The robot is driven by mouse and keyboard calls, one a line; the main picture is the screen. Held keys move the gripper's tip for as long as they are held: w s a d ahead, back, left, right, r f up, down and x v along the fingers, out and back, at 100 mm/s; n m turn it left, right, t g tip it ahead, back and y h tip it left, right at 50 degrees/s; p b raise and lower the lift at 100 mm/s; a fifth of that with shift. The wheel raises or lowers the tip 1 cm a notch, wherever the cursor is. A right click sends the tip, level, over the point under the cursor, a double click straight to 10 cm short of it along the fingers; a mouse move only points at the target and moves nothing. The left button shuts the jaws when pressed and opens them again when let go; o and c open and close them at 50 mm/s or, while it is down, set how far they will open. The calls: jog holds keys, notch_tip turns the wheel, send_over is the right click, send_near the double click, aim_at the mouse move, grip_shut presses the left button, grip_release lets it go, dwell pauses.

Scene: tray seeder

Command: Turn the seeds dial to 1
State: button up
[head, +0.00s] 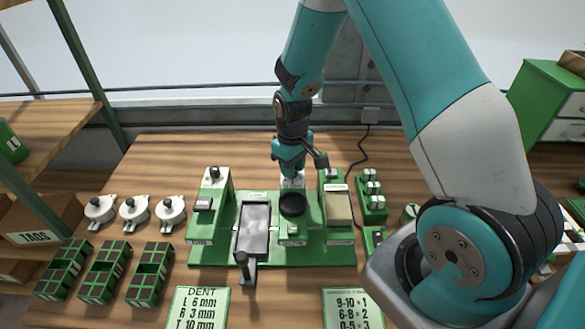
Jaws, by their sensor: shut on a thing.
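The green tray seeder (270,254) stands on the wooden table. My gripper (292,178) points down at the seeder's back middle, just behind a round black bowl (292,205). It is shut on a small part at a pale plate there, which I take to be the seeds dial. The gripper hides the dial, so its pointer and number cannot be read. A dark knob (214,172) tops the left post, and another white-plated control (333,173) sits on the right post.
Several white round pieces (135,210) and green cell trays (105,272) stand at the left. Two printed cards, a DENT card (201,307) and a number card (352,308), lie in front. A dark handle (246,267) sticks out forward. Small green blocks (371,195) stand right of the seeder.

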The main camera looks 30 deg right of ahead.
jog(key=shift+w+r+n+b, duration=0.1)
jog(key=shift+n+b, duration=0.25)
jog(key=shift+n, duration=1.95)
jog(key=o, duration=0.9)
jog(key=shift+o, duration=0.2)
notch_tip(320, 180, up, 17)
jog(key=b, duration=0.2)
jog(key=shift+r+b, duration=0.2)
jog(key=shift+b, duration=0.15)
jog(key=s+a+r+y, duration=0.2)
jog(key=s+a, duration=0.6)
jog(key=s, duration=0.3)
jog(key=s+a+r+y, duration=0.1)
jog(key=s+a+y, duration=0.1)
jog(key=s+a, duration=0.7)
jog(key=s, duration=0.2)
jog(key=shift+s+a+r, duration=0.15)
jog(key=shift+s+r, duration=0.2)
jog(key=shift+s, duration=0.05)
